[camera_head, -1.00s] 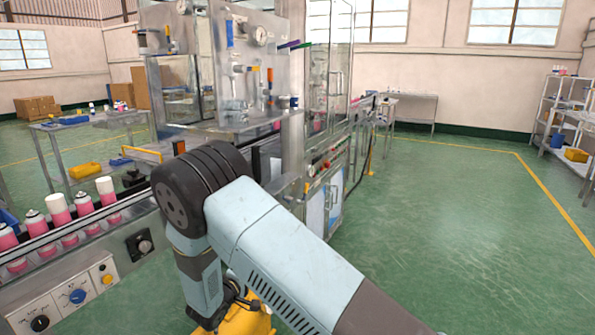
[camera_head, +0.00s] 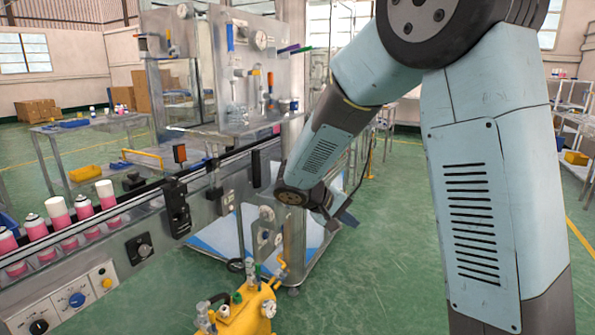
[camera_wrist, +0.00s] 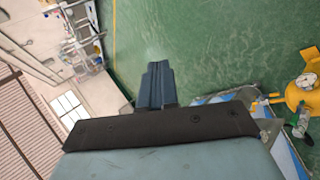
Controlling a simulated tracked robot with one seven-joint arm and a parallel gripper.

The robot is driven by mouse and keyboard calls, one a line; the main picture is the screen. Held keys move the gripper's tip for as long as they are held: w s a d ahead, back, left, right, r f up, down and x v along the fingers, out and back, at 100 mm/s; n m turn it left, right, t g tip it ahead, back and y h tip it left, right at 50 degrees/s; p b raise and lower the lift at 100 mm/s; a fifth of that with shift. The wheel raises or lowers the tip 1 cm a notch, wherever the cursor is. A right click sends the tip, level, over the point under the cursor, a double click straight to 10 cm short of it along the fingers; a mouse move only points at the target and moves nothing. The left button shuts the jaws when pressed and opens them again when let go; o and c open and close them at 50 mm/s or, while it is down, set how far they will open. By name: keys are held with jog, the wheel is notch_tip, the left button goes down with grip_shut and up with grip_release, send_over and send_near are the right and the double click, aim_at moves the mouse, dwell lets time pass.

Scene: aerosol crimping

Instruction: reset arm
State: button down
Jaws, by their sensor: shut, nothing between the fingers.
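My gripper (camera_wrist: 157,72) shows in the wrist view as dark grey-blue fingers closed together, with nothing between them, over green floor. In the head view my arm is folded up at the right, its elbow high at the top edge and its forearm slanting down to the left. The gripper (camera_head: 347,217) is at its lower end, small and partly hidden by my wrist. It is in front of the crimping machine (camera_head: 238,95), low and to its right. No object is held.
A conveyor (camera_head: 110,228) with pink cans (camera_head: 58,216) runs along the left. A yellow valve unit (camera_head: 245,312) stands low at the front centre. A shelf rack (camera_head: 572,130) is at the far right. Green floor (camera_head: 400,255) is open between the machine and my arm.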

jog(key=s+d+r+m+g+y, duration=0.1)
jog(key=s+d+r+y, duration=0.1)
jog(key=s+d+r, duration=0.3)
jog(key=s+d+r+m+g+y, duration=0.1)
jog(key=s+d+r+y, duration=0.2)
jog(key=s, duration=0.4)
jog(key=s+d+r+m+t+y, duration=0.1)
jog(key=s+r+y, duration=0.1)
jog(key=s, duration=0.5)
jog(key=s+r+t+y, duration=0.2)
jog(key=s+r, duration=0.1)
jog(key=s, duration=0.4)
jog(key=shift+d+r+m+t, duration=0.2)
jog(key=shift+d+m+t, duration=0.1)
jog(key=shift+d+m, duration=0.1)
jog(key=shift+a, duration=0.15)
